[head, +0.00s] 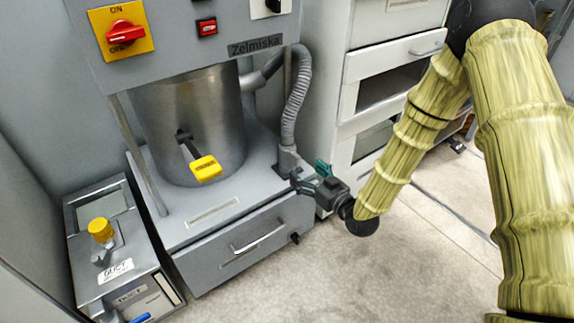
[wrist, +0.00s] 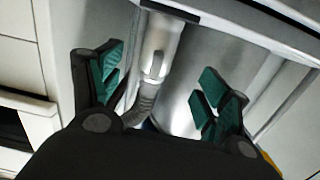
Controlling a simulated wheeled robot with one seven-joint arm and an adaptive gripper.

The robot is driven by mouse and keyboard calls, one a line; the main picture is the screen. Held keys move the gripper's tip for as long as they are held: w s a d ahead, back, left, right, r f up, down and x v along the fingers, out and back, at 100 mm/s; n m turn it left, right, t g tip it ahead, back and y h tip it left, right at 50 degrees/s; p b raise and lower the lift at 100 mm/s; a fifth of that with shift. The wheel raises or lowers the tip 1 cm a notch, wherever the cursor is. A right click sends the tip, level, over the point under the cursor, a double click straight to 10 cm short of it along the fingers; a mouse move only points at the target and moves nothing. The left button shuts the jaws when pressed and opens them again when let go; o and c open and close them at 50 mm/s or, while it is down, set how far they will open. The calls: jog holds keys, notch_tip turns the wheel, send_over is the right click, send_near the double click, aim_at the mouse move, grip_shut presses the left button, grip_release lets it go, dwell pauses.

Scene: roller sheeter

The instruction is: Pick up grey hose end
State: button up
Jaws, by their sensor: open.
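The grey corrugated hose (head: 297,95) hangs down the right side of the machine in the head view. Its lower end, a smooth grey cuff (head: 288,160), stands at the right edge of the machine's base. My gripper (head: 308,174) is beside this end, to its right and slightly lower in the picture. In the wrist view, my gripper (wrist: 160,88) is open, with green finger pads wide apart. I cannot tell whether either finger touches the hose.
The machine's steel drum (head: 190,120) stands left of the hose, with a yellow-tipped lever (head: 205,168) in front. Below is a grey drawer (head: 245,248) with a handle. A white cabinet (head: 385,70) stands close behind on the right. The floor at front right is clear.

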aim_at(298, 163)
jog(key=shift+w+a+r+t+y+b, duration=0.2)
jog(key=shift+w+a+t+y+b, duration=0.15)
jog(key=shift+w+b, duration=0.2)
jog(key=shift+b+x, duration=1.4)
jog(key=shift+x, duration=1.75)
jog(key=shift+b+x, duration=1.2)
jog(key=shift+x, duration=0.95)
jog(key=shift+d+r, duration=0.1)
jog(key=shift+r, duration=0.05)
jog(key=c, duration=1.5)
jog(key=shift+r, duration=0.1)
notch_tip(298, 163, up, 10)
jog(key=p, duration=0.5)
